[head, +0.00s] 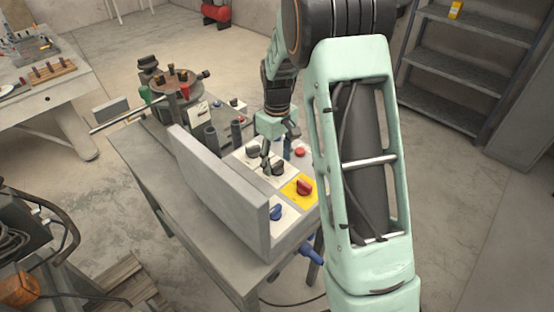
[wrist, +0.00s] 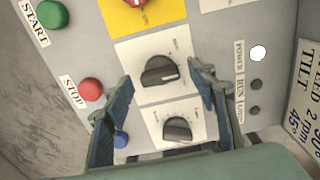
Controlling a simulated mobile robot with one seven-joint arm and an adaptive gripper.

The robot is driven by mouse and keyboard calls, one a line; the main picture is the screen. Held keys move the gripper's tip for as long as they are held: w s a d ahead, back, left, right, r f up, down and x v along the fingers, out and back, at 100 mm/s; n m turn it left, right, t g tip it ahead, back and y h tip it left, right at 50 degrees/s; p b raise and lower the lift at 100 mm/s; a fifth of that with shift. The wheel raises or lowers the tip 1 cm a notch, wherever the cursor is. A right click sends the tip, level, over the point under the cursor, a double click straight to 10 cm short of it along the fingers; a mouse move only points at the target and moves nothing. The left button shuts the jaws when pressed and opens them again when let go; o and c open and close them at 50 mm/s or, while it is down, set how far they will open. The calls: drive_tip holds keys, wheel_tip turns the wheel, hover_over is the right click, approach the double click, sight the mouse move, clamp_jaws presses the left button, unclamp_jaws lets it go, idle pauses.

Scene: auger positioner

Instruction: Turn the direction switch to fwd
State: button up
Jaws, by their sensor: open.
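Two black rotary knobs on white plates sit on the grey control panel. The upper knob (wrist: 160,72), beside the yellow plate, has its handle roughly crosswise in the wrist view. The lower knob (wrist: 177,130) is nearer my gripper's base. The plate lettering is too small to read, so I cannot tell which is the direction switch. The same knobs show in the head view, one beside the yellow plate (head: 278,169) and one farther off (head: 253,150). My gripper (wrist: 160,80) is open and empty, its fingers spread to either side of the knobs. Contact cannot be told.
A green START button (wrist: 52,14), a red STOP button (wrist: 92,90) and a small blue button (wrist: 121,139) lie left of the knobs. Lamps (wrist: 257,53) lie right. A red knob (head: 304,187) on yellow and a blue knob (head: 276,212) are nearer. A grey upright plate (head: 215,190) borders the panel.

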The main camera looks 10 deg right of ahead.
drive_tip(key=shift+f, duration=0.1)
drive_tip(key=c, duration=1.2)
drive_tip(key=shift+o, duration=0.2)
drive_tip(key=shift+m, duration=0.3)
drive_tip(key=m, duration=0.4)
drive_tip(key=shift+b, duration=0.4)
drive_tip(key=shift+m, duration=2.1)
drive_tip(key=o, duration=1.2)
drive_tip(key=shift+c, duration=0.2)
